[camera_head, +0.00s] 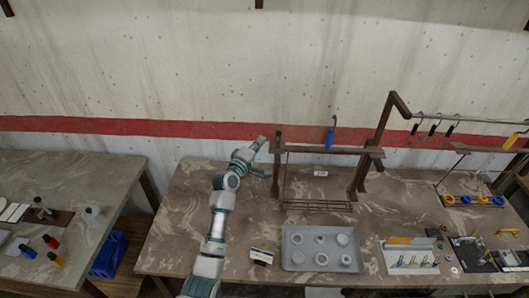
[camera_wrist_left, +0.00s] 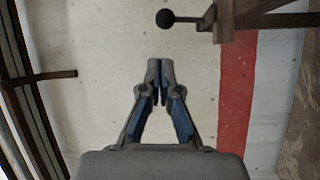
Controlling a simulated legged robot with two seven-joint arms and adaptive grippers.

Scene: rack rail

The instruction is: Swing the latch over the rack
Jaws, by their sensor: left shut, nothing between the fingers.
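The rack is a brown frame with a top bar (camera_head: 325,150) and wire rails near the table, standing on the table's back half. A small dark upright piece (camera_head: 278,137) stands at the bar's left end; I cannot tell if it is the latch. My left gripper (camera_head: 263,141) is beside that end, apart from the bar as far as I can see. In the left wrist view, the gripper's fingers (camera_wrist_left: 160,68) are together and empty. A black ball knob (camera_wrist_left: 165,18) on a short rod juts from a brown wooden part (camera_wrist_left: 225,20), beyond the fingertips. My right gripper is out of view.
A hook with a blue handle (camera_head: 330,139) stands over the bar. A grey tray (camera_head: 290,262) of round pieces lies in front of the rack. A tall post with a rail (camera_head: 440,115) carrying hooks stands right.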

